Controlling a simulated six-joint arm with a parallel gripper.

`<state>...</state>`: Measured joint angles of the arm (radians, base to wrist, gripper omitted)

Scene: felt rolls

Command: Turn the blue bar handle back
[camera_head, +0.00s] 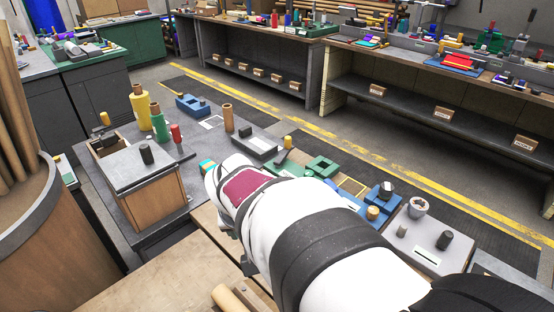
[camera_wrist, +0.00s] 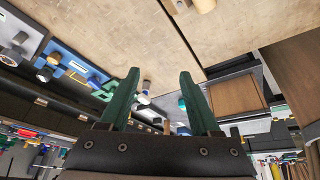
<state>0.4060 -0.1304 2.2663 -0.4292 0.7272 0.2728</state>
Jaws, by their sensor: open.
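Two blue fixtures stand on the grey bench (camera_head: 225,153). A low blue block (camera_head: 190,104) lies at its far side. Another blue fixture (camera_head: 380,195) with a dark round knob stands right of my arm, and blue parts also show at the upper left in the wrist view (camera_wrist: 72,65). I cannot tell which of them bears the blue bar handle, or how the handle is turned. My gripper (camera_wrist: 160,76) is open and empty, its two green fingers well apart. It touches nothing that I can see. In the head view my arm hides the fingers.
A wooden box with a grey top (camera_head: 140,168) stands at the bench's left. Yellow (camera_head: 140,103) and green (camera_head: 160,125) rolls stand behind it. A green square frame (camera_head: 322,166) lies beyond my arm. A plain wooden board (camera_head: 150,275) fills the near side.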

